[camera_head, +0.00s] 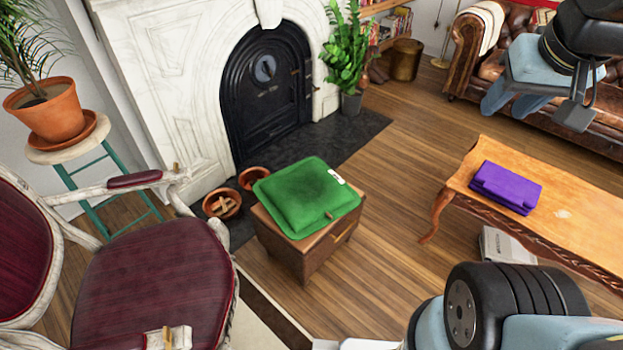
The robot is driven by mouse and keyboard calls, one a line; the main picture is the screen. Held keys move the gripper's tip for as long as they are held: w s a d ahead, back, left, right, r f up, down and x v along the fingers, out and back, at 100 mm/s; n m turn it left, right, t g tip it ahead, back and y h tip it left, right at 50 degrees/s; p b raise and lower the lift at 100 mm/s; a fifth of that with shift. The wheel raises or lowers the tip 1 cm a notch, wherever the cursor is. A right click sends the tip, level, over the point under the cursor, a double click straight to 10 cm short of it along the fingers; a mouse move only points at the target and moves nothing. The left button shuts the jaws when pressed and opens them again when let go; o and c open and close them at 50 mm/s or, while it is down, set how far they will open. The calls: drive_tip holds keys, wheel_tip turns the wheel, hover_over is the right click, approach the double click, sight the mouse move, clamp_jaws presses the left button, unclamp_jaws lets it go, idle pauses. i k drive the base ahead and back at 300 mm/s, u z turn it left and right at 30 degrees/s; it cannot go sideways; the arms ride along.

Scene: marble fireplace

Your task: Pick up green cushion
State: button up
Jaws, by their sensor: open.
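The green cushion (307,196) lies flat on top of a small brown wooden cabinet (299,256) in the middle of the head view. It is square with a puffed top, a darker patch in its middle and a small white label near its right corner. My gripper (536,108) is at the upper right, in front of the leather sofa. It is open, empty and well apart from the cushion. Part of my arm is cut off by the right edge of the picture.
A wooden table (566,213) with a purple folded item (506,187) stands at the right. A burgundy armchair (155,285) stands close left of the cabinet. Two terracotta bowls (222,203) sit behind it, near the fireplace (268,90). Bare floor (400,180) lies between cabinet and table.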

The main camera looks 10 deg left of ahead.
sight(298, 197)
drive_tip(key=i, duration=0.9)
drive_tip(key=u, duration=0.05)
